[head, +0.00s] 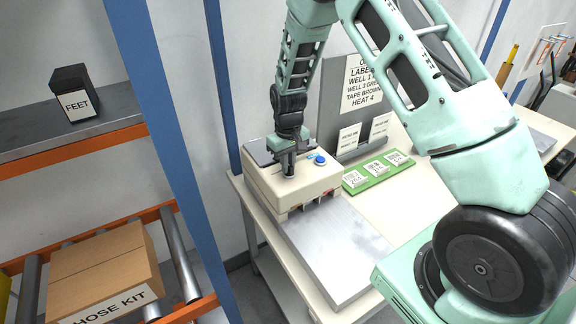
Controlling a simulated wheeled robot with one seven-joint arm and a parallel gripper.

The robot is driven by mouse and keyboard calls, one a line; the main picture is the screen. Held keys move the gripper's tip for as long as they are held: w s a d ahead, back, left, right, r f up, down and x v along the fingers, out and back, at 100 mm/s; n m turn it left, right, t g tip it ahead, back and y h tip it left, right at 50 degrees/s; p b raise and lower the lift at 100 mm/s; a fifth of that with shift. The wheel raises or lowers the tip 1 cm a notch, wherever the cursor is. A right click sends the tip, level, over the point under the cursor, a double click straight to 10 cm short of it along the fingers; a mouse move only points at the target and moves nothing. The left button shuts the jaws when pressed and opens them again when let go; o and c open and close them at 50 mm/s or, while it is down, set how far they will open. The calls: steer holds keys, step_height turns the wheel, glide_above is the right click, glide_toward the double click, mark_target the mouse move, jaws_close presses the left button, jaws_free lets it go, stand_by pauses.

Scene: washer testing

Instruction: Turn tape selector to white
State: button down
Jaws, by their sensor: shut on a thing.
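The cream machine box (305,192) sits at the back left of the workbench. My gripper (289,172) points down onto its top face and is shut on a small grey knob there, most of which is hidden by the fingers. I take the knob to be the tape selector, but its pointer and any colour marks are too small or hidden to read. A blue round button (320,160) stands on the top just right of my gripper, apart from it.
A silver plate (335,250) lies in front of the box. A green tray (372,175) with several white labelled pieces lies to its right. A grey board with a label sign (362,85) stands behind. A blue post (165,120) and shelving with a hose kit carton (105,270) are at left.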

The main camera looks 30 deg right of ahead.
steer(key=shift+r+m, duration=0.1)
steer(key=shift+m, duration=0.3)
steer(key=c, duration=1.5)
jaws_free()
steer(key=shift+o, duration=0.2)
step_height(320, 180, up, 17)
steer(key=b, duration=0.4)
steer(key=shift+r, duration=0.2)
